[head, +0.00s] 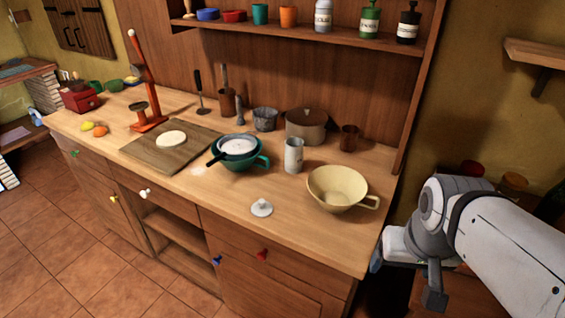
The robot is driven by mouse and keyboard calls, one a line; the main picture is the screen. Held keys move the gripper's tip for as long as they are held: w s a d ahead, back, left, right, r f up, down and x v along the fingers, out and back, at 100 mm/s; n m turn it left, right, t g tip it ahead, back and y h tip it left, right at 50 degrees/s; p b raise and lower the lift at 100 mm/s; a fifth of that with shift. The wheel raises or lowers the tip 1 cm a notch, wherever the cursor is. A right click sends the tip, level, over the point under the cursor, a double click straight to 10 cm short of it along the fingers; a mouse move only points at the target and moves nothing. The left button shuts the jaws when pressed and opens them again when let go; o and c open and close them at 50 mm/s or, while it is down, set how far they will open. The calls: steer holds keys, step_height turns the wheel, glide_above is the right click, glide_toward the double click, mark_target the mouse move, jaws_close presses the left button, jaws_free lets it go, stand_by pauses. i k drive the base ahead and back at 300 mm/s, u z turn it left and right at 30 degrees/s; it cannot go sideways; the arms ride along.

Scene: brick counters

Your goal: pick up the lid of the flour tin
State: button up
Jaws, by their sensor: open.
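A small pale grey lid (261,208) with a knob on top lies on the wooden counter, near its front edge. A pale cylindrical tin (294,156) stands upright behind and to the right of it. The tin's label is too small to read, so I cannot tell for sure that it is the flour tin. My gripper (406,276) is open at the lower right, beyond the counter's right end. It is well apart from the lid and the tin, and no object shows between its fingers.
A cream bowl with a handle (341,186) stands between the lid and my arm. A green bowl (239,158) holding a sieve is behind the lid to the left. A brown pot (306,127) stands further back. The counter (300,228) right of the lid is clear along its front.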

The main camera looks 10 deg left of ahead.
mark_target(261, 207)
steer(key=z, duration=1.6)
steer(key=k, duration=1.25)
steer(key=u, duration=2)
steer(key=i, duration=1)
steer(key=u, duration=0.05)
